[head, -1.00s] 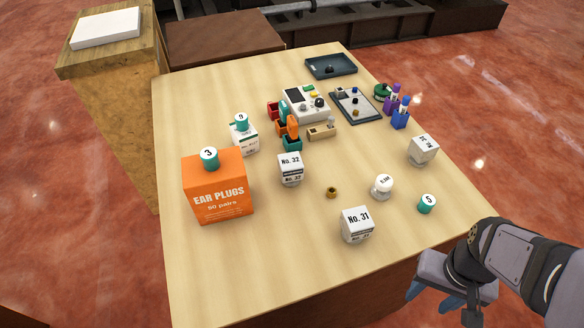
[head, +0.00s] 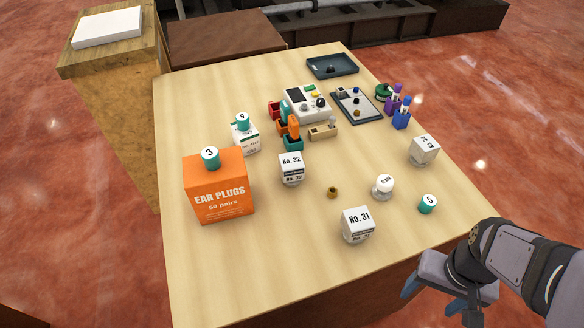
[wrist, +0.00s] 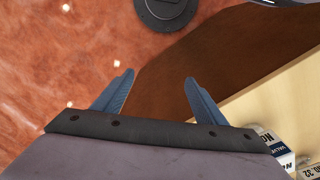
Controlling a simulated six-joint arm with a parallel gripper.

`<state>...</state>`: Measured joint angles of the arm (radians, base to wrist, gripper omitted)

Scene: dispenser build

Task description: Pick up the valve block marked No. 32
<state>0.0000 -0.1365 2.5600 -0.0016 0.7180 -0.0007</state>
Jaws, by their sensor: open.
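The valve block marked No. 32 (head: 291,169) is a white cube with black print, standing near the middle of the wooden table. My gripper (head: 430,298) is open and empty off the table's front right edge, well apart from the No. 32 block. In the wrist view its two blue fingers (wrist: 158,88) are spread over the floor and the table's brown side.
Block No. 31 (head: 357,225) and another white block (head: 424,150) stand nearby. A white knob (head: 383,186), teal cap 5 (head: 427,204) and brass piece (head: 333,192) lie between. The orange ear plugs box (head: 218,186) is left; bins (head: 292,133) stand behind. The front left table is clear.

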